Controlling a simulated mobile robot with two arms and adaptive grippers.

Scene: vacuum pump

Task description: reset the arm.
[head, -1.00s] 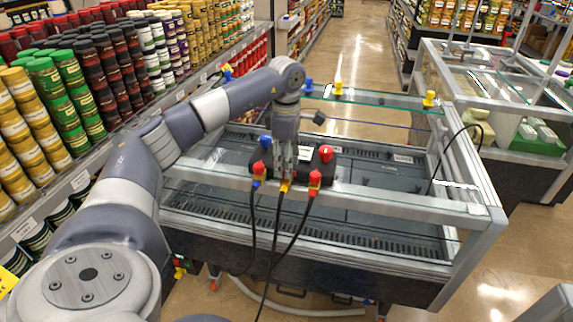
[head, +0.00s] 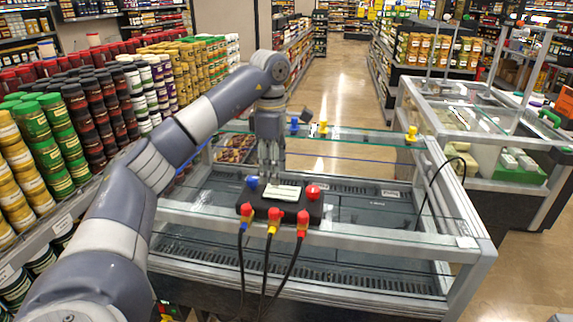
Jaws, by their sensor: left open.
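My left arm reaches in from the left in the head view. Its left gripper (head: 268,168) points down, with its fingers apart and nothing between them. It hangs above and just behind the black pump box (head: 282,205) on the glass top of the display case. The box has a pale plate on top, a blue knob (head: 252,182) at its left and a red knob (head: 313,192) at its right. Red and yellow plugs (head: 273,222) with black cables run from its front edge. My right gripper is not in view.
The glass display case (head: 430,237) has a metal frame. Yellow and blue valve pieces (head: 322,128) stand on its far rail. A black cable (head: 432,180) loops at its right. Shelves of cans (head: 70,130) line the left side. A second case (head: 500,140) stands at the right.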

